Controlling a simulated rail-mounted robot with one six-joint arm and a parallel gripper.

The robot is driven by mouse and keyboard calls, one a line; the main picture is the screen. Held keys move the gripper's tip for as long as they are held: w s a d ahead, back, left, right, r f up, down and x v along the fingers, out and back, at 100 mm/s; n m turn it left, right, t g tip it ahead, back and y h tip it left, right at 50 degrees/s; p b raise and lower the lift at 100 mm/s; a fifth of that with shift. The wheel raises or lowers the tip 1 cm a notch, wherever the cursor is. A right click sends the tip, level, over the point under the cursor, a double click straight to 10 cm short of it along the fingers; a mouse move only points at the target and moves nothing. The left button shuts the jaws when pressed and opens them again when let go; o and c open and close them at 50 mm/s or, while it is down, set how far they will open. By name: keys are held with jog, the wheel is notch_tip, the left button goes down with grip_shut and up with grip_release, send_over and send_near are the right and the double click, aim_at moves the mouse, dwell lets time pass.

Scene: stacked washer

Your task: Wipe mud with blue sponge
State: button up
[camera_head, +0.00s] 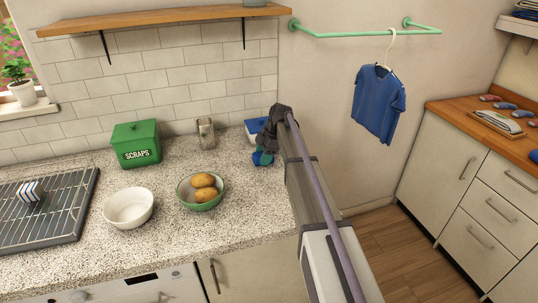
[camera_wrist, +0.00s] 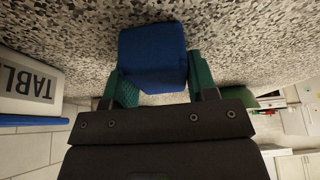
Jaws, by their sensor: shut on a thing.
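My gripper (camera_head: 264,155) is over the right end of the speckled counter, near the back wall. In the wrist view its two green fingers (camera_wrist: 157,82) are shut on a blue sponge (camera_wrist: 152,55). The sponge sits close to the counter surface (camera_wrist: 235,40); I cannot tell whether it touches. I see no clear patch of mud in either view. The arm and gripper hide part of the counter's right end.
A white box with a blue lid (camera_head: 252,130) stands just behind my gripper. A bowl with potatoes (camera_head: 201,190), a white bowl (camera_head: 129,207), a green scraps bin (camera_head: 136,145), a glass jar (camera_head: 206,133) and a dish rack (camera_head: 45,212) stand to the left.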

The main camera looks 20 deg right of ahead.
aim_at(239, 166)
jog(key=shift+a, duration=4.05)
notch_tip(239, 166, up, 6)
jog(key=p, duration=0.6)
jog(key=shift+r, duration=0.1)
notch_tip(239, 166, up, 3)
jog(key=p, duration=0.3)
